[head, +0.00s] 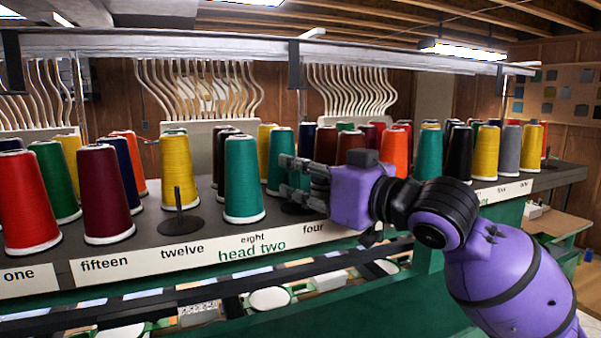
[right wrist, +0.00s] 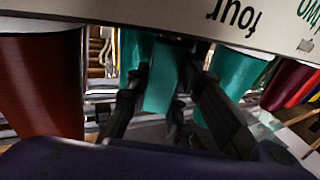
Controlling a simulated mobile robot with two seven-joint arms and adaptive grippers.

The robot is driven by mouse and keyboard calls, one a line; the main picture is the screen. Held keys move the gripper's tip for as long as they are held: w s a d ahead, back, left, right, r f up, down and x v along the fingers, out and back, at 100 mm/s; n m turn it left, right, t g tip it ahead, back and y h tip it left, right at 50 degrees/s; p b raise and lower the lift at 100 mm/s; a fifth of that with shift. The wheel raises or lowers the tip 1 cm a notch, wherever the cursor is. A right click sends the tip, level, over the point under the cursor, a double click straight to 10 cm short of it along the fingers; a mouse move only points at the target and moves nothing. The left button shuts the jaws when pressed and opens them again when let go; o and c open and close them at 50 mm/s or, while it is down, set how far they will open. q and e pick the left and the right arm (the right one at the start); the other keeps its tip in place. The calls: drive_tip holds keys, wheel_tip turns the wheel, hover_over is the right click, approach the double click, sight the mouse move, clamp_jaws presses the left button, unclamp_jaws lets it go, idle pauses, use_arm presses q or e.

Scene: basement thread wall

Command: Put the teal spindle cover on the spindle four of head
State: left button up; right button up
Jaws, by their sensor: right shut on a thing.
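My right gripper (head: 290,178) reaches in from the right, just above the label "four" of head two. Its fingers are shut on a teal piece, the teal spindle cover (right wrist: 163,80), seen between the fingertips in the right wrist view (right wrist: 153,105). In the head view I cannot make the held cover out apart from the fingers and the teal cone (head: 279,148) behind them. The dark round base of spindle four (head: 297,208) shows under the fingers; its rod is hidden. My left gripper is not in view.
A teal cone (head: 243,180) stands close left of the gripper, at "eight". The spindle at "twelve" (head: 181,221) is bare, with a yellow cone (head: 176,165) behind it. Several coloured cones fill the rack on both sides. A metal rail (head: 200,45) runs overhead.

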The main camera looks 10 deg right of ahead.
drive_tip(key=shift+s, duration=0.1)
drive_tip(key=shift+f, duration=0.2)
idle(0.4)
drive_tip(key=shift+f, duration=0.1)
drive_tip(key=o, duration=0.9)
drive_tip(key=shift+d, duration=0.1)
